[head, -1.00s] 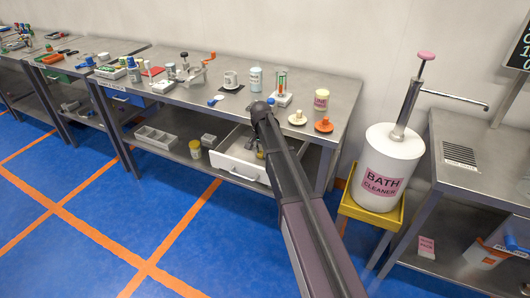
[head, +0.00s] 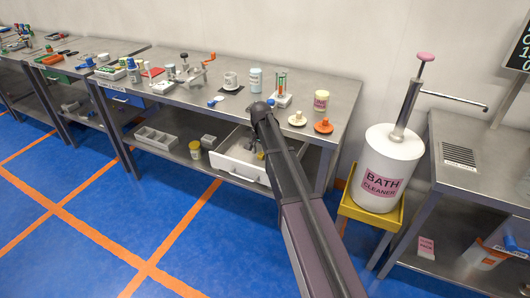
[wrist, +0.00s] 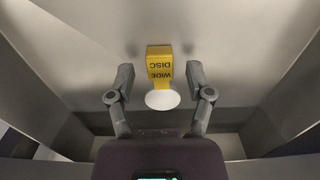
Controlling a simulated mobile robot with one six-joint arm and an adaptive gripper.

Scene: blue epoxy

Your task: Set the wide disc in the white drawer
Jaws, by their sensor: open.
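The white drawer (head: 238,170) stands pulled out under the right part of the middle bench in the head view. My gripper (head: 257,150) is low over it, mostly hidden behind my arm. In the wrist view my gripper (wrist: 160,76) is open, with its fingers well apart. A round white disc face (wrist: 162,99) shows between the fingers, joined to or touching a yellow block (wrist: 160,60) lettered WIDE DISC, upside down in this view. Neither finger visibly touches them. Grey walls slope around them. The disc is not visible in the head view.
The bench top (head: 222,118) holds a mug (head: 231,79), cans, a tube stand (head: 281,92), a cream knob (head: 297,119) and an orange knob (head: 323,126). A grey divided tray (head: 156,138) lies on the lower shelf. A large cleaner bottle (head: 388,162) stands to the right.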

